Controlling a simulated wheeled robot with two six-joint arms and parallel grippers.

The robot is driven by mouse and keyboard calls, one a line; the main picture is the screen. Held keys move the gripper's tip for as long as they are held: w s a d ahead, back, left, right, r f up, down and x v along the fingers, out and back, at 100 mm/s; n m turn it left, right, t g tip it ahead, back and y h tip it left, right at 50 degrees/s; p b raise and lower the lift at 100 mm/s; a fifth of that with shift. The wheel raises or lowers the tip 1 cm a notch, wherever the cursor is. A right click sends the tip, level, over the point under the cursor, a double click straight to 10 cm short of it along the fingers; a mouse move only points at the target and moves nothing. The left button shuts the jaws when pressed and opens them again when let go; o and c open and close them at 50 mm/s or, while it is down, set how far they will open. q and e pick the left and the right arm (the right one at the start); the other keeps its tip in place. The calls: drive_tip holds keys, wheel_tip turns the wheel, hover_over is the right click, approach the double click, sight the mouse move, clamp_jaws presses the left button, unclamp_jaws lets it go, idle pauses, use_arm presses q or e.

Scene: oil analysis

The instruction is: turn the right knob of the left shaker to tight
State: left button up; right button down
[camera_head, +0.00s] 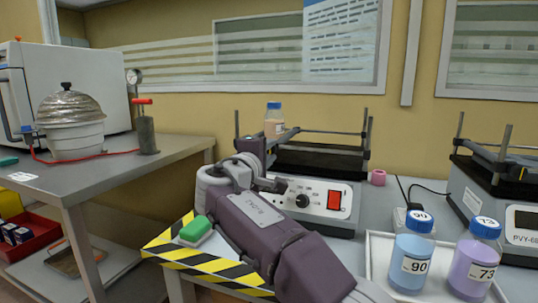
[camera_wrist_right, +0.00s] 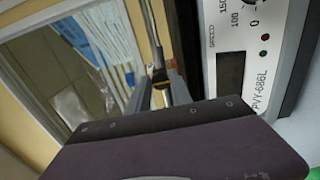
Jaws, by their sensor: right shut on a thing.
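The left shaker (camera_head: 318,225) stands on the bench, its front panel showing a black dial (camera_head: 302,201) and a red switch (camera_head: 337,201). A bottle with a blue cap (camera_head: 274,118) is on its top. My right gripper (camera_head: 266,152) is at the shaker's left side, and my arm hides the left part of the panel. In the right wrist view its grey fingers (camera_wrist_right: 160,88) are shut around a small dark knob (camera_wrist_right: 159,76) by a metal rail. Which way the knob is turned cannot be told. My left gripper is not in view.
A second shaker (camera_head: 515,205) stands at the right. Two capped bottles, blue (camera_head: 411,262) and purple (camera_head: 473,268), stand in a white tray (camera_head: 378,248) at the front right. A pink ring (camera_head: 378,178) lies by the left shaker. A side table (camera_head: 115,165) is at the left.

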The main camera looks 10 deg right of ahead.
idle(0.4)
drive_tip(key=c, duration=1.2)
unclamp_jaws()
drive_tip(key=shift+o, duration=0.2)
drive_tip(key=p+v, duration=0.1)
drive_tip(key=v, duration=0.8)
drive_tip(key=shift+p, duration=0.3)
drive_tip(key=shift+f, duration=0.1)
